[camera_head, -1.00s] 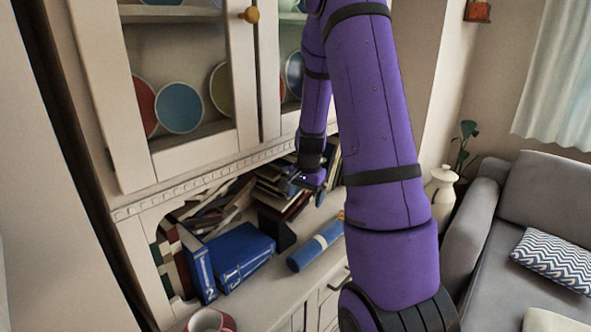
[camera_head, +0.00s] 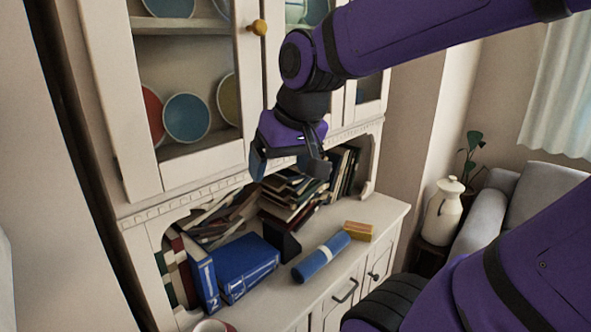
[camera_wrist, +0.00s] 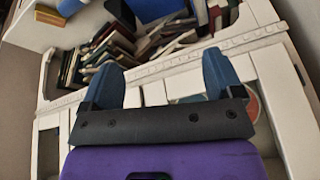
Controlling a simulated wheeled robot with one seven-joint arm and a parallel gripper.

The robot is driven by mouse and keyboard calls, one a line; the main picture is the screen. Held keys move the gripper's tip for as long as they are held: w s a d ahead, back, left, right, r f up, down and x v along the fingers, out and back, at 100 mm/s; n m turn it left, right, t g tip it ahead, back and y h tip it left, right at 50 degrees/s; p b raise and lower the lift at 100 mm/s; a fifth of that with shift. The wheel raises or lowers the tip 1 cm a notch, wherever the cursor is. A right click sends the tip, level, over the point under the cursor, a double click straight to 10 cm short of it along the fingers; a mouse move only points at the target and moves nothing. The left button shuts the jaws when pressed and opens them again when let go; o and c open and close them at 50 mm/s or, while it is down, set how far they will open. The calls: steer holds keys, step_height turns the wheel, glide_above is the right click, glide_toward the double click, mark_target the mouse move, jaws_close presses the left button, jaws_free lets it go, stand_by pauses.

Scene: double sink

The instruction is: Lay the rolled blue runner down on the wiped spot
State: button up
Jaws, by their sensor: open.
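The rolled blue runner (camera_head: 322,258), with a pale band around its middle, lies on the cabinet's counter in the head view. One end is close to an orange-yellow block (camera_head: 358,231). My gripper (camera_head: 288,166) is open and empty, held above and behind the runner in front of the cabinet's upper part. In the wrist view my gripper's blue fingers (camera_wrist: 162,72) are spread apart with nothing between them. Part of the runner (camera_wrist: 70,6) shows at the top edge there, beside the block (camera_wrist: 49,15). I cannot make out the wiped spot.
Blue books (camera_head: 246,262) and a dark bookend (camera_head: 282,240) stand left of the runner. Stacked books (camera_head: 290,194) fill the niche behind. Glass doors with plates (camera_head: 186,118) are above. A pink-rimmed cup (camera_head: 212,326) is at the bottom edge. Bare counter (camera_head: 385,212) lies at the right.

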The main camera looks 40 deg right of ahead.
steer(key=s+a+r+n, duration=0.1)
steer(key=s+a+n, duration=0.1)
steer(key=s, duration=0.3)
steer(key=shift+s+r+t, duration=0.2)
steer(key=shift+s+t, duration=0.2)
steer(key=shift+a, duration=0.1)
stand_by(0.7)
